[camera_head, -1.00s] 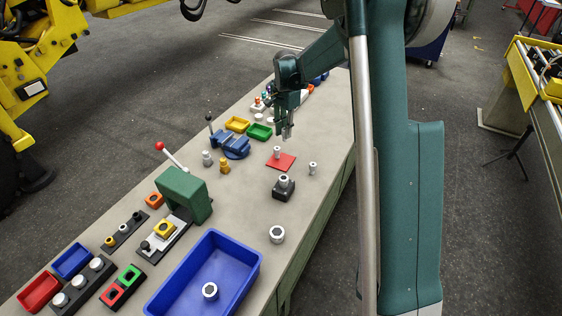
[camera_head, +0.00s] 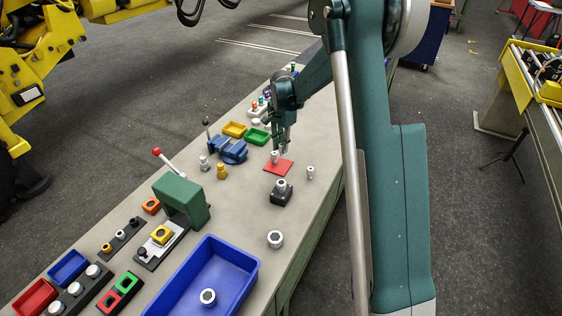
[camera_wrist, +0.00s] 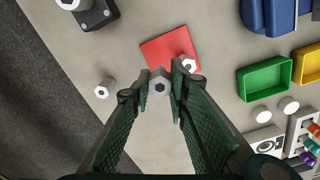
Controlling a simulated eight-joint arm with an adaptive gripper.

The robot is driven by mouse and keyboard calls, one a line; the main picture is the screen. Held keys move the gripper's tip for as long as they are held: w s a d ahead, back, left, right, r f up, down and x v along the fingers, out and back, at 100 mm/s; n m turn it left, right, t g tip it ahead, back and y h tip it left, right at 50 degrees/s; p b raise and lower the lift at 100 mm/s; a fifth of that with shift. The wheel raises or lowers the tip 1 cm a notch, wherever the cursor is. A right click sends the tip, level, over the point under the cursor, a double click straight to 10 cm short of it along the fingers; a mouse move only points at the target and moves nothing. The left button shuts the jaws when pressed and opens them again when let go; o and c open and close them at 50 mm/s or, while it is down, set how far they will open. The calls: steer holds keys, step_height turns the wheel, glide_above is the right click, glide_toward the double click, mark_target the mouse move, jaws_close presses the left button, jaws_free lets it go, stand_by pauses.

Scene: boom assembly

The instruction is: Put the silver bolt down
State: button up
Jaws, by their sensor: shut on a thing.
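My gripper (camera_head: 283,148) is shut on a silver bolt (camera_wrist: 159,85), whose hexagonal head faces the wrist camera between the fingertips. The gripper hangs by the far edge of a red square mat (camera_head: 284,168), also in the wrist view (camera_wrist: 160,50). A second silver bolt (camera_wrist: 189,66) stands upright on the mat, close to the right finger in the wrist view; it shows in the head view too (camera_head: 275,157). A third silver bolt (camera_head: 310,173) stands on the bench beside the mat. I cannot tell whether the held bolt touches the bench.
A dark block with a silver nut (camera_head: 281,191) stands in front of the mat. A blue vise (camera_head: 233,151), a green tray (camera_head: 257,137) and a yellow tray (camera_head: 234,129) stand to the left. A large blue bin (camera_head: 205,275) is at the near end.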

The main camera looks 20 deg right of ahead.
mark_target(282, 155)
steer(key=shift+f, duration=2)
steer(key=shift+f, duration=1.9)
steer(key=shift+f+b, duration=0.15)
steer(key=shift+b, duration=0.15)
steer(key=o, duration=0.7)
steer(key=shift+r, duration=0.2)
step_height(282, 155, up, 12)
steer(key=shift+p, duration=0.45)
